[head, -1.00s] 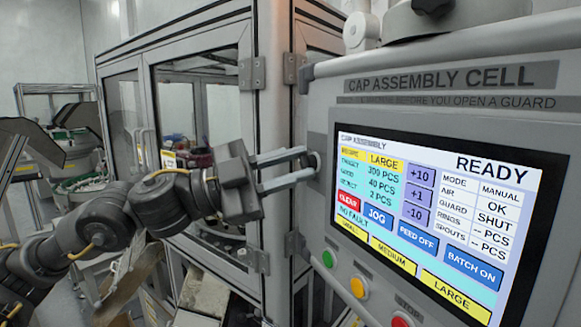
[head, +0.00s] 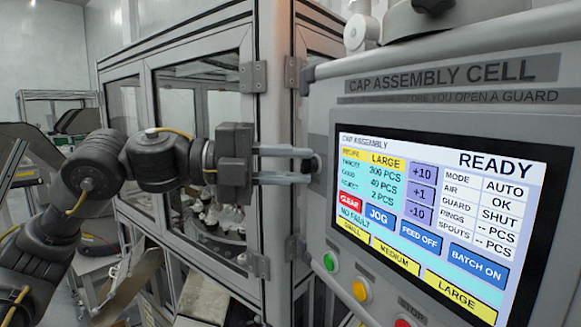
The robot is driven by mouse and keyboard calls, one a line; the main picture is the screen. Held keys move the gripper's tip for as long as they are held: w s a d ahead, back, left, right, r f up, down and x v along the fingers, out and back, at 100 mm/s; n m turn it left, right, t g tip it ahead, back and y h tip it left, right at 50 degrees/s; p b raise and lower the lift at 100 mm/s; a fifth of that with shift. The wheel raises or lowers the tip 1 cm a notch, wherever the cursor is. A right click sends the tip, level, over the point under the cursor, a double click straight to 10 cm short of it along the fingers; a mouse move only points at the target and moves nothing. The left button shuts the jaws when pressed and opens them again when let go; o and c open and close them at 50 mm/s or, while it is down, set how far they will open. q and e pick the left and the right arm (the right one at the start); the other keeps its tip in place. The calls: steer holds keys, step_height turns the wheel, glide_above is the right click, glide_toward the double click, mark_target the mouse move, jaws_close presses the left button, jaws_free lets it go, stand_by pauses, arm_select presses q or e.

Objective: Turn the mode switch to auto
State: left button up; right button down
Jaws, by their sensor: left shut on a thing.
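The mode switch (head: 316,163) is a small dark knob on the left side of the grey control panel (head: 325,110). My left gripper (head: 312,163) comes in from the left with its two fingers level, shut on the switch. The fingers hide part of the knob, so its pointer cannot be made out. The panel's screen (head: 440,220) reads READY, and its MODE row reads AUTO. My right gripper is not in view.
Green (head: 329,261), yellow (head: 361,290) and red (head: 402,323) buttons sit below the screen. The glazed guard cabinet (head: 180,45) with its door frame stands behind my left arm. A door hinge (head: 252,77) is just above the gripper.

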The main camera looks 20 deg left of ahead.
arm_select(q)
steer(key=m+y, duration=0.2)
steer(key=m, duration=0.2)
steer(key=shift+r, duration=0.15)
steer(key=shift+m+t+y, duration=0.4)
steer(key=shift+m, duration=0.5)
steer(key=o, duration=1)
